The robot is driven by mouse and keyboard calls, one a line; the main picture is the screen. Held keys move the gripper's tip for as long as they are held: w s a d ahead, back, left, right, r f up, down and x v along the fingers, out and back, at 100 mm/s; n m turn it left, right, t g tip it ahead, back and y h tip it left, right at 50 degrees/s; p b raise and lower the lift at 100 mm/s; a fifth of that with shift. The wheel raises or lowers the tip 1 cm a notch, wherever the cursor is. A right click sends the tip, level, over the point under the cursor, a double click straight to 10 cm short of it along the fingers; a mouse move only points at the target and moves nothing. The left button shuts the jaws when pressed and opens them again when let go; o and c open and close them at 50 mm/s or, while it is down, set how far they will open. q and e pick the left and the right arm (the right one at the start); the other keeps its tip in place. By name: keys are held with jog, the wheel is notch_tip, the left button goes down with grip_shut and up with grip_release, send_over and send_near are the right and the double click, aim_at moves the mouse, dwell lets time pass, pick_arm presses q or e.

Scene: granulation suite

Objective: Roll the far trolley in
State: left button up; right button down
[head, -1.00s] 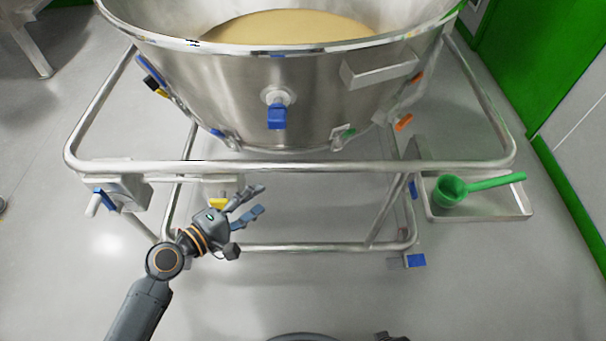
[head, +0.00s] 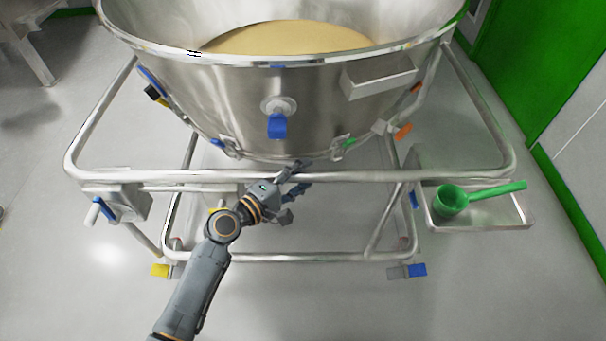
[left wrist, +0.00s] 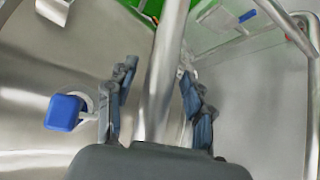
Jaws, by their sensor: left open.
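The trolley is a tubular steel frame (head: 440,179) that carries a large steel bowl (head: 220,100) of pale powder. My left gripper (head: 292,178) is at the middle of its near top rail in the head view. In the left wrist view the rail (left wrist: 163,75) runs between the two open fingers of the left gripper (left wrist: 158,105), with gaps at the sides. A blue-handled valve (head: 278,124) sits on the bowl's front, above the gripper. Yellow (head: 160,270) and blue (head: 417,269) caster pedals show at the bottom of the frame. My right gripper is out of view.
A steel tray (head: 490,216) with a green scoop (head: 453,200) hangs at the frame's right side. A grey box with a blue-tipped lever (head: 122,203) is on its left. A green door and wall stand at right. The floor in front is clear.

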pick_arm(q)
jog(key=shift+w+d, duration=0.2)
jog(key=shift+d, duration=0.05)
grip_shut()
